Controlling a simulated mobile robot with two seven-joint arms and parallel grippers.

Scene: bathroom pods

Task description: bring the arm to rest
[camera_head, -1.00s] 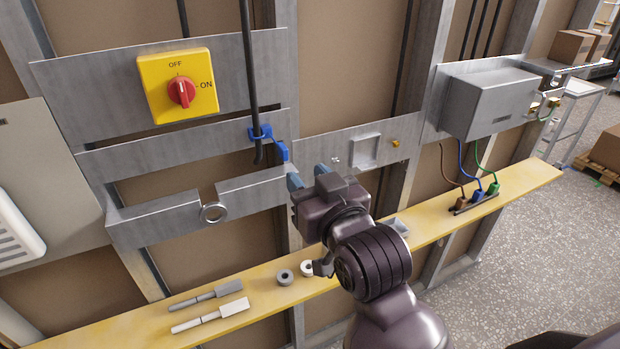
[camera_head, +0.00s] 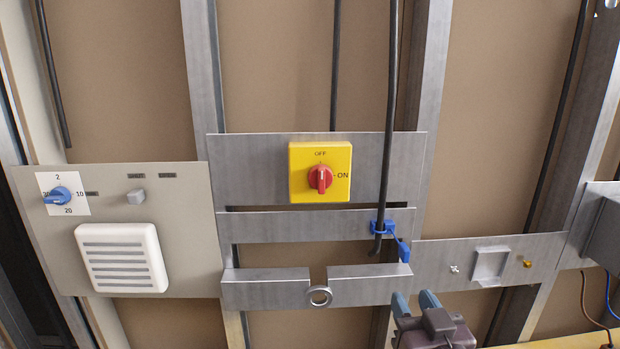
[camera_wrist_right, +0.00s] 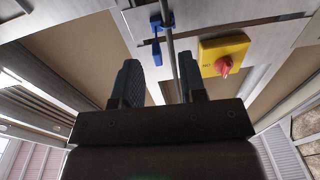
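My right gripper (camera_head: 415,304) shows at the bottom of the head view, right of centre, below the blue clip (camera_head: 382,228) on the black cable (camera_head: 390,110). In the right wrist view its two blue-grey fingers (camera_wrist_right: 160,88) stand apart with nothing between them; the cable and blue clip show beyond the fingertips. The gripper is open and apart from the wall panels. Most of the right arm is below the head view. My left gripper is in neither view.
A yellow switch box (camera_head: 320,190) with a red knob is on the wall. A panel with a blue dial (camera_head: 62,195) and white vent (camera_head: 121,258) is at left. A slotted metal bracket (camera_head: 265,290) with a ring (camera_head: 319,296) is below the switch. A grey box (camera_head: 604,232) is at right.

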